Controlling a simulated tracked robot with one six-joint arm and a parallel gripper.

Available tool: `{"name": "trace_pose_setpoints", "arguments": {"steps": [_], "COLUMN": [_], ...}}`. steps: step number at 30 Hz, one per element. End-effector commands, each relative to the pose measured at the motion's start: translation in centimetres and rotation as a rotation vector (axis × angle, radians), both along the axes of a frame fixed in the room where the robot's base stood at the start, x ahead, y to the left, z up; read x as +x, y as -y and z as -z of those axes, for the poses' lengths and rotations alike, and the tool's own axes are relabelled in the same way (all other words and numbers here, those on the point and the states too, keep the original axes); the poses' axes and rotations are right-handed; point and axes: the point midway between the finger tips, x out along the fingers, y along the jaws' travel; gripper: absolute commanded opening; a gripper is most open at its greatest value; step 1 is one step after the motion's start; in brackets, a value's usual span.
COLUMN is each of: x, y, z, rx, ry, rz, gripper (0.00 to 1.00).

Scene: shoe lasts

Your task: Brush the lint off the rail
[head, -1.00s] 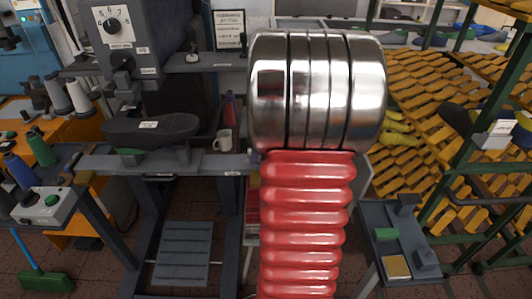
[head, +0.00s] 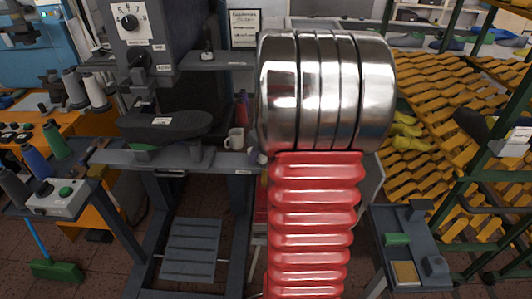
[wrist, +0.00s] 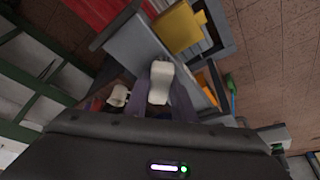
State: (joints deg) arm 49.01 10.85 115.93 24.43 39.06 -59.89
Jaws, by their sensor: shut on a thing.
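In the wrist view my gripper (wrist: 160,105) is shut on a cream, rounded thing (wrist: 160,82), held between its two purple-grey fingers. I cannot tell from its visible end whether it is a brush. My metal and red arm hides the gripper in the head view. A grey horizontal rail (head: 120,158) crosses the front of the machine at left of centre, partly behind my arm. I cannot tell whether this is the task's rail, and no lint can be made out.
A white mug (head: 235,139) and a red bottle stand by the machine. Left is a bench of thread spools (head: 73,88); a green broom (head: 57,271) is on the floor. Right are a small grey tray table (head: 420,245) and a green-framed rack (head: 470,150) of yellow lasts.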

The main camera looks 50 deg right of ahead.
Motion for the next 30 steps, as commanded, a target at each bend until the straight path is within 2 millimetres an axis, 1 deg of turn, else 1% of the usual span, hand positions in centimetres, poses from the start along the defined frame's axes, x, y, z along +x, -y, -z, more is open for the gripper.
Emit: {"name": "trace_pose_setpoints", "arguments": {"steps": [6, 15, 25, 30], "x": [0.9, 0.9, 1.8, 1.9], "y": [-0.7, -0.7, 0.4, 0.5], "z": [0.0, -0.1, 0.2, 0.3], "rx": [0.000, -0.001, -0.001, -0.001], "ry": [-0.001, 0.001, 0.001, 0.000], "rz": [-0.002, -0.001, -0.001, -0.001], "gripper": [0.05, 0.05, 0.05, 0.05]}}
